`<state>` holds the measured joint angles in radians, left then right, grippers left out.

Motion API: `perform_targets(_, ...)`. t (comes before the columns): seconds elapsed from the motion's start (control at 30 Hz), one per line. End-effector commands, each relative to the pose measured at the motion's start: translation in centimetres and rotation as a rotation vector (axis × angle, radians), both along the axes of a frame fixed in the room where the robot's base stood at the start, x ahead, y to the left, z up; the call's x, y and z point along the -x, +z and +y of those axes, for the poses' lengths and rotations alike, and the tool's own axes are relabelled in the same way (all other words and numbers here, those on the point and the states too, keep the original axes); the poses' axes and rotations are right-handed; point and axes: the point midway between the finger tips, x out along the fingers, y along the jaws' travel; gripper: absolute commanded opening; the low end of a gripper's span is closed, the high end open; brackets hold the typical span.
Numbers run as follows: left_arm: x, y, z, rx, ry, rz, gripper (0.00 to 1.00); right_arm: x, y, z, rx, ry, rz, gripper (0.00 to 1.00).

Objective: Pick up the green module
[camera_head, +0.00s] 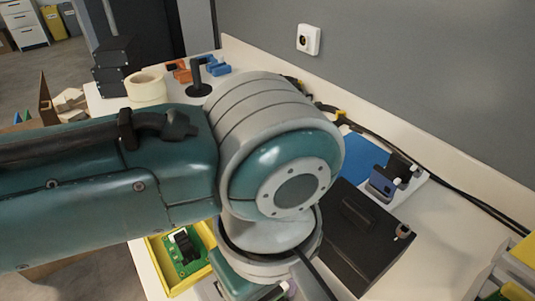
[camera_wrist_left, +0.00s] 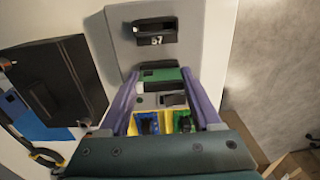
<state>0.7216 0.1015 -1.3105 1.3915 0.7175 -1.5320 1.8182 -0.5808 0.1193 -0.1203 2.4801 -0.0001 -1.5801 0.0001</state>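In the left wrist view, the two purple fingers of my left gripper (camera_wrist_left: 162,77) stand wide apart. A green block with a dark part (camera_wrist_left: 162,74), which looks like the green module, lies across the gap between the fingertips, against a grey unit (camera_wrist_left: 205,40). I cannot tell whether the fingers touch it. A green circuit board (camera_wrist_left: 184,121) shows beyond the fingers, lower down, in a yellow tray. In the head view my left arm covers the middle and hides most of the gripper. The green board (camera_head: 186,252) lies in the yellow tray (camera_head: 160,268). My right gripper is not in view.
A black box (camera_head: 352,232) stands right of my arm, with a blue mat (camera_head: 360,150) behind it. Cables run along the wall. A tape roll (camera_head: 146,88), black boxes (camera_head: 112,65) and blue parts (camera_head: 217,67) are at the back.

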Motion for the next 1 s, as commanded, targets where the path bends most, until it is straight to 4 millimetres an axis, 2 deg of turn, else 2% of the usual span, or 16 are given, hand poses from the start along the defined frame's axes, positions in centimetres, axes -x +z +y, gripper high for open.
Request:
perform_targets(0.07, 0.02, 0.0, 0.01, -0.001, 0.0, 0.001, 0.54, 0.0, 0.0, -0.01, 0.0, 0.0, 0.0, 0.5)
perform_targets(0.53, 0.03, 0.01, 0.02, -0.001, 0.0, 0.001, 0.01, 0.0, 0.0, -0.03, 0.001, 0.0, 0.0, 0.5)
perform_targets(1.0, 0.02, 0.42, 0.0, 0.0, 0.0, 0.001, 0.0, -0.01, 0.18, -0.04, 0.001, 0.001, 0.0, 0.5)
